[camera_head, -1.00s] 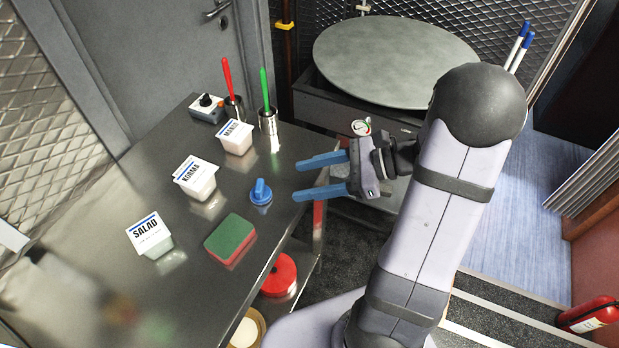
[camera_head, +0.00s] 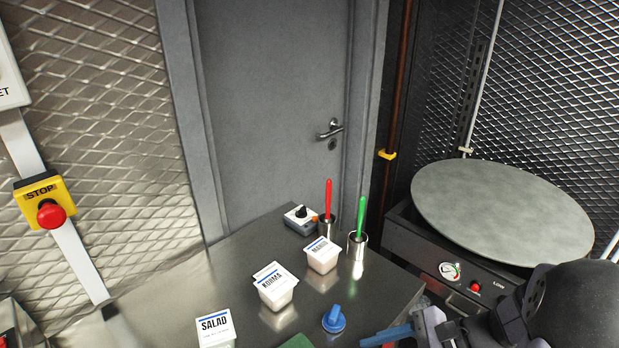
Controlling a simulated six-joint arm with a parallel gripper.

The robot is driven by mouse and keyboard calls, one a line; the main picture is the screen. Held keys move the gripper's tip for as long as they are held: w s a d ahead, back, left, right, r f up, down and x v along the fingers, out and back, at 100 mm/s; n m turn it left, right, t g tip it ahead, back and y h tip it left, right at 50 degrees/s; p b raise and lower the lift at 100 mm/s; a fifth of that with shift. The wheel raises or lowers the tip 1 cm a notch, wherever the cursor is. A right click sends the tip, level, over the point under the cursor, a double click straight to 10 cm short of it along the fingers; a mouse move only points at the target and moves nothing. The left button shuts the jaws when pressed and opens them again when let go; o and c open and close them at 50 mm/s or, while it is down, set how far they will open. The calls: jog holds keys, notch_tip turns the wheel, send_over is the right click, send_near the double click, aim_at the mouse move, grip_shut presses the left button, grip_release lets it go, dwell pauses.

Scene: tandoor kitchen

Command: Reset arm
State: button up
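My gripper (camera_head: 388,338) is at the bottom edge of the head view, right of the steel counter. One blue finger shows, pointing left; the other is cut off by the frame's lower edge. Nothing shows held at the visible finger. My dark wrist and arm fill the bottom right corner. The blue knob-like piece (camera_head: 334,319) stands on the counter, left of the finger and apart from it.
The steel counter (camera_head: 215,275) holds white tubs labelled SALAD (camera_head: 216,328) and KORMA (camera_head: 276,290), another tub (camera_head: 322,255), and cups with a red (camera_head: 328,200) and green handle (camera_head: 361,216). The round griddle (camera_head: 500,210) is at right; a stop button (camera_head: 50,213) is at left.

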jog(key=s+n+h+p, duration=0.1)
jog(key=n+h, duration=0.2)
jog(key=n, duration=0.3)
jog(key=s+d+n+g+h, duration=0.1)
jog(key=s+n+h, duration=0.1)
jog(key=n, duration=0.4)
jog(key=s+n+g+h+p, duration=0.1)
jog(key=s+n+h, duration=0.1)
jog(key=n+h, duration=0.2)
jog(key=shift+d+f+n+h+p, duration=0.3)
jog(key=shift+d+f+n+h, duration=0.1)
jog(key=shift+n, duration=0.6)
